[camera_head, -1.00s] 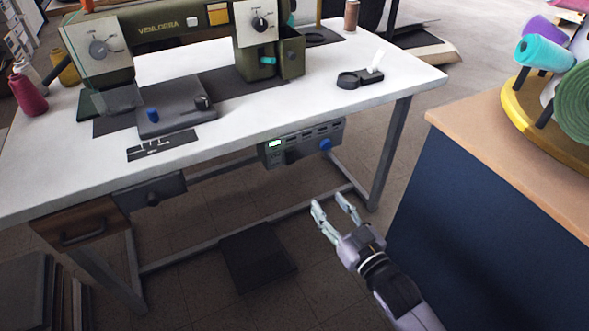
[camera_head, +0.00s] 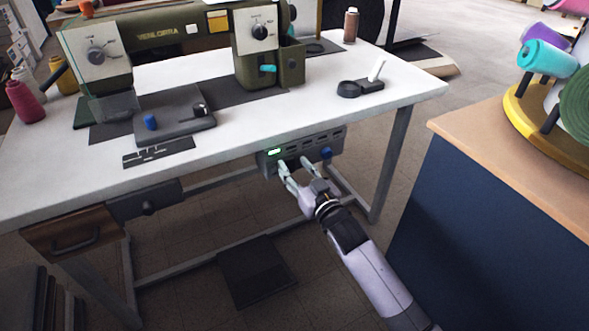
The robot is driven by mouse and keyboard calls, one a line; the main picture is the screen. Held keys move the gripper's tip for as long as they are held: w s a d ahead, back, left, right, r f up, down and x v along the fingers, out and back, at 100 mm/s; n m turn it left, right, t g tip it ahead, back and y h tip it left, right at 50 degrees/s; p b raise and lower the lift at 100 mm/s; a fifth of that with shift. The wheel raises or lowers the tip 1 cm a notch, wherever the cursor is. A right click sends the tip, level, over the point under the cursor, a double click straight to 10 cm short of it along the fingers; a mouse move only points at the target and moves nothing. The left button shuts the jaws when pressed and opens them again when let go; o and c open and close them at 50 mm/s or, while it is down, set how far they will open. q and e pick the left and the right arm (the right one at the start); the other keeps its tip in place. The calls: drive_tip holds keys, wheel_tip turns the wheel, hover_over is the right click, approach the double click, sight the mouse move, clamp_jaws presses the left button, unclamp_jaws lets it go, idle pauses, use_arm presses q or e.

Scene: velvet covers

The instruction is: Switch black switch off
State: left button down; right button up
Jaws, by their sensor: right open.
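A grey control box (camera_head: 318,142) hangs under the front edge of the white table, with a lit green indicator (camera_head: 274,152) at its left, a row of dark slots and a blue knob (camera_head: 326,153) at its right. I cannot clearly make out a black switch on it; the fingers cover part of its lower left face. My right gripper (camera_head: 297,168) is open at the lower part of the box, just below and right of the green light. I cannot tell whether it touches. My left gripper is not in view.
The white table (camera_head: 215,150) carries a green sewing machine (camera_head: 165,38), thread spools and small tools. A table leg (camera_head: 390,160) stands right of my right arm. A blue cabinet (camera_head: 480,220) with a wooden top is further right. A dark pedal (camera_head: 257,270) lies on the floor.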

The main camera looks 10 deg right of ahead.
drive_tip(key=shift+w+a, duration=0.2)
drive_tip(key=shift+w, duration=0.3)
clamp_jaws()
